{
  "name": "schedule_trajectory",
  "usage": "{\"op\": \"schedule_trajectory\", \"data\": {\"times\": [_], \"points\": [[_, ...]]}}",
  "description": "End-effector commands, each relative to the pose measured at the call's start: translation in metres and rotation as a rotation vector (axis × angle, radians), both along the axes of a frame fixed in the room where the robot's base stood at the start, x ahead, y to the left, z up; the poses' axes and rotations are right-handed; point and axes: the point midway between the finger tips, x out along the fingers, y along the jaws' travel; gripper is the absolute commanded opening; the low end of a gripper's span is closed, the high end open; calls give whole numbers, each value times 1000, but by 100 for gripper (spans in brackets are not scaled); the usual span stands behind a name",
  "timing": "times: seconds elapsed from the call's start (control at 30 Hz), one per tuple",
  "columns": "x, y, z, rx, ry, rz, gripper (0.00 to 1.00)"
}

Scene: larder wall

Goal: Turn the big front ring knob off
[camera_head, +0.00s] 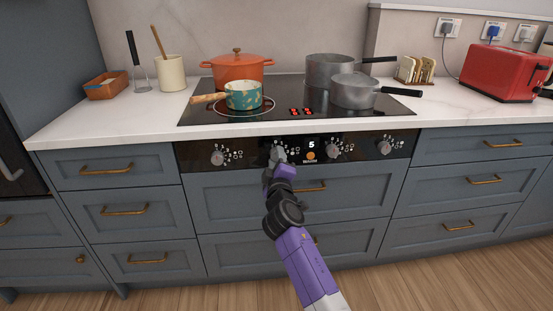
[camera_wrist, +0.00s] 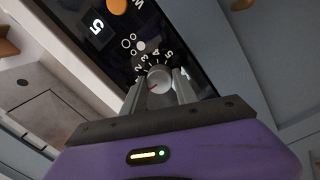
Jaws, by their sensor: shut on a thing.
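My gripper (camera_head: 278,158) is at the black control panel (camera_head: 242,154), at the second knob from the left. In the wrist view my gripper (camera_wrist: 159,92) has its two fingers closed on either side of a round grey knob (camera_wrist: 160,78). White numbers and a group of small ring symbols (camera_wrist: 129,42) are printed beside this knob. I cannot tell which number the knob points at. A display (camera_head: 311,144) reads 5. A teal patterned pan (camera_head: 243,97) stands on the outlined front left ring (camera_head: 218,108) of the hob.
Other knobs are at the far left (camera_head: 218,157), right of the display (camera_head: 333,151) and far right (camera_head: 384,148). An orange button (camera_head: 311,156) is below the display. Red marks (camera_head: 301,111) glow on the hob. An orange pot (camera_head: 238,69) and grey pots (camera_head: 353,90) stand above.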

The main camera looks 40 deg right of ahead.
Motion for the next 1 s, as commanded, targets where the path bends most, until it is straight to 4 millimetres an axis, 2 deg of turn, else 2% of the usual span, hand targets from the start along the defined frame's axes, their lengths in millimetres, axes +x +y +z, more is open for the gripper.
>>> {"op": "schedule_trajectory", "data": {"times": [0.47,0.5,0.6,1.0], "points": [[0,1,-1,-19,15,1,0],[0,1,-1,-19,15,1,37],[0,1,-1,-18,14,1,56],[-4,4,-1,-18,13,2,57]]}}
